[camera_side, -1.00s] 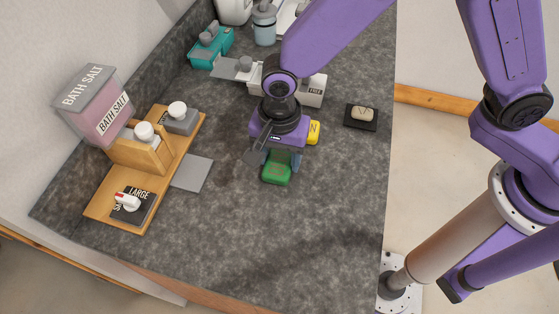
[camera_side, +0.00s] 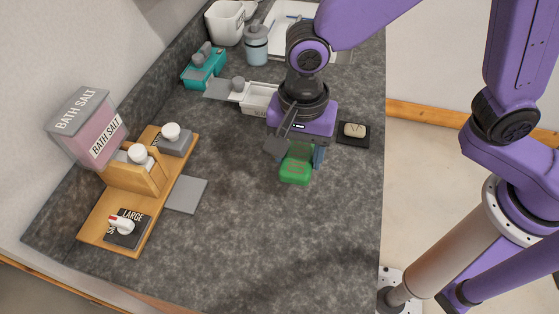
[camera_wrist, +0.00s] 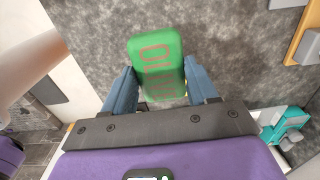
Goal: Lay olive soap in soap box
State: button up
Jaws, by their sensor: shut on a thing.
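The olive soap is a green block (camera_side: 296,171) with red lettering. My gripper (camera_side: 301,157) is shut on it and holds it over the middle of the counter. In the wrist view the soap (camera_wrist: 156,62) sits between my two blue fingers, sticking out past their tips. A pale open box (camera_side: 258,99), which looks like the soap box, stands behind and left of my gripper. My gripper hides its right part. The soap is apart from it, on its near side.
A black dish with a beige bar (camera_side: 354,130) lies right of my gripper. A teal box (camera_side: 203,70), a blue-grey bottle (camera_side: 256,46) and a white container stand at the back. A wooden rack (camera_side: 110,232) is at left. The front counter is clear.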

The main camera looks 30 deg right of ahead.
jog(key=s+d+r, duration=0.4)
jog(key=s+d, duration=0.2)
jog(key=w+d+f+n, duration=0.3)
jog(key=w+d, duration=0.2)
jog(key=d, duration=0.3)
jog(key=w+d+f+n, duration=0.2)
jog(key=w+d, duration=0.3)
jog(key=d, duration=0.3)
jog(key=w+d+f+n, duration=0.3)
jog(key=w+d+f, duration=0.1)
jog(key=d, duration=0.4)
jog(key=shift+w+d+f+n, duration=0.2)
jog(key=shift+w+n, duration=0.1)
jog(key=shift+w, duration=0.25)
jog(key=shift+d+f, duration=0.15)
jog(key=shift+d, duration=0.35)
notch_tip(320, 180, up, 13)
jog(key=w+a+n, duration=0.7)
jog(key=w+a, duration=0.6)
jog(key=a, duration=0.3)
jog(key=w+a+n, duration=0.2)
jog(key=a+n, duration=0.1)
jog(key=a, duration=0.6)
jog(key=shift+m, duration=0.3)
jog(key=shift+d+f, duration=0.1)
jog(key=shift+f, duration=2.5)
